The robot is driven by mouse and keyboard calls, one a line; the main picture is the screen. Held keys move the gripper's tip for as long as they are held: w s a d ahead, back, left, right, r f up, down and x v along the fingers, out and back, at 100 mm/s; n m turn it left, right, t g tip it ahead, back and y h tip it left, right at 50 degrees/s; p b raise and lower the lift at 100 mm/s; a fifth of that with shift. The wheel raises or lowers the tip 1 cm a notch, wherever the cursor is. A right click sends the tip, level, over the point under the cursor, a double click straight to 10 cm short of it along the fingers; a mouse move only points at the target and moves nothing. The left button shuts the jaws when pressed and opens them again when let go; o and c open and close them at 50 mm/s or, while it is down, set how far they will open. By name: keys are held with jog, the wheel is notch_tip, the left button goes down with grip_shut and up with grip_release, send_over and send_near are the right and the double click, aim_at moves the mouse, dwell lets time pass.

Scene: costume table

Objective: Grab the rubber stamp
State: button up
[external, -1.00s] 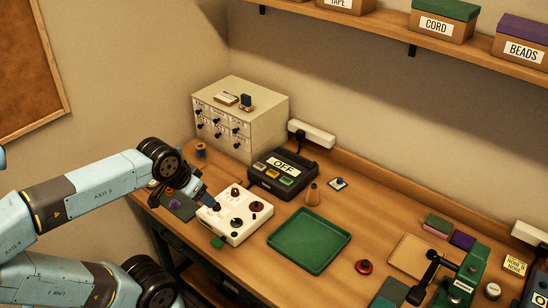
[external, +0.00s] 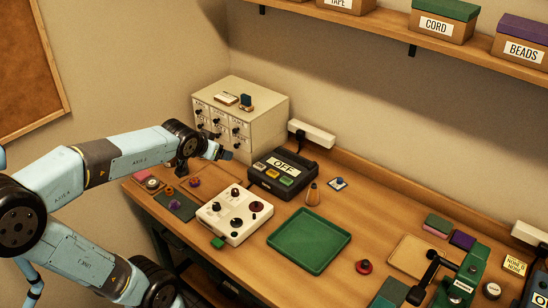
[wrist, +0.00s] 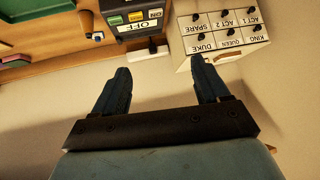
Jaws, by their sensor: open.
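My gripper (external: 226,155) is open and empty, raised in front of the drawer cabinet (external: 268,121). Its two dark fingers are wide apart in the wrist view (wrist: 160,66), with pale wall and the cabinet's edge beyond them. On top of the cabinet, in the external view, a small dark upright piece (external: 246,102) stands beside a pale flat block (external: 225,99). The dark piece may be the rubber stamp, but it is too small to be sure. My gripper is below and apart from both.
The black switch box marked OFF (external: 284,171) is right of the cabinet. A white knob panel (external: 222,231), a green tray (external: 309,239) and a wooden cone (external: 312,194) stand on the bench. A green press (external: 470,272) is at the right. A shelf (external: 380,31) hangs above.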

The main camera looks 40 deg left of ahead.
jog(key=w+a+t+y, duration=0.1)
jog(key=w+a+t, duration=0.4)
jog(key=w+a, duration=0.85)
jog(key=m+t+h, duration=0.2)
jog(key=t+h, duration=0.1)
jog(key=t, duration=0.1)
send_near(242, 94)
jog(key=w, duration=1.1)
jog(key=c, duration=1.1)
jog(key=shift+o, duration=0.2)
